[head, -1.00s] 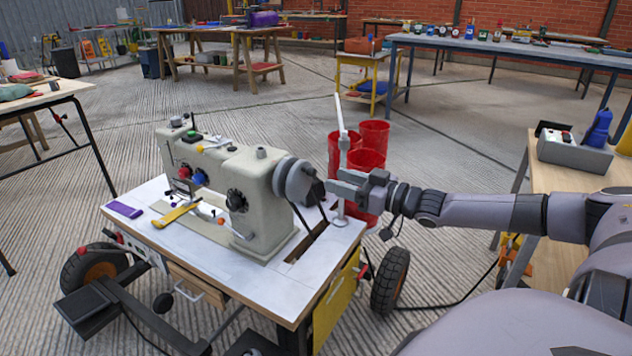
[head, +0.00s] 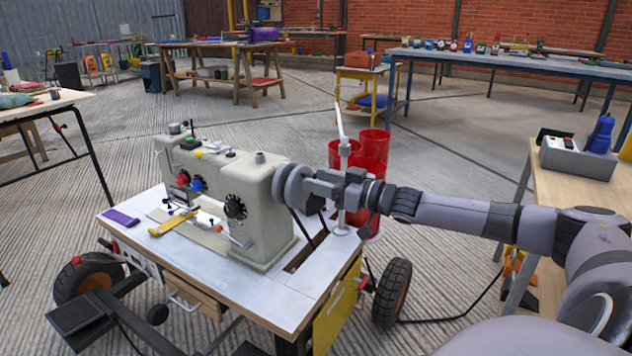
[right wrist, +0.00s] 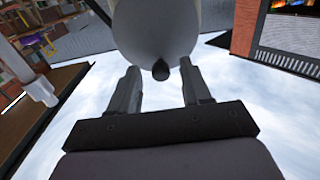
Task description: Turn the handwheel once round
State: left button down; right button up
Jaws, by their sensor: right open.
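The grey handwheel (head: 292,186) is on the right end of the beige sewing machine (head: 243,205). My right gripper (head: 311,188) comes in from the right, with its fingers at the handwheel's outer side and partly covering it. In the right wrist view the handwheel (right wrist: 158,28) is a large pale rounded face at the top, with a small dark knob (right wrist: 160,70) at its lower edge. The open fingers of my right gripper (right wrist: 160,82) stand either side of the knob, with gaps showing. I cannot tell whether a finger touches the wheel. My left gripper is out of view.
The machine stands on a white-topped wheeled table (head: 290,300). An upright white stand (head: 342,180) rises close beside my right gripper. Red bins (head: 374,150) stand behind it. A wooden bench with a grey box (head: 575,160) is at the right. Open floor lies behind.

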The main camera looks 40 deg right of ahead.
jog(key=shift+x, duration=0.8)
grip_shut()
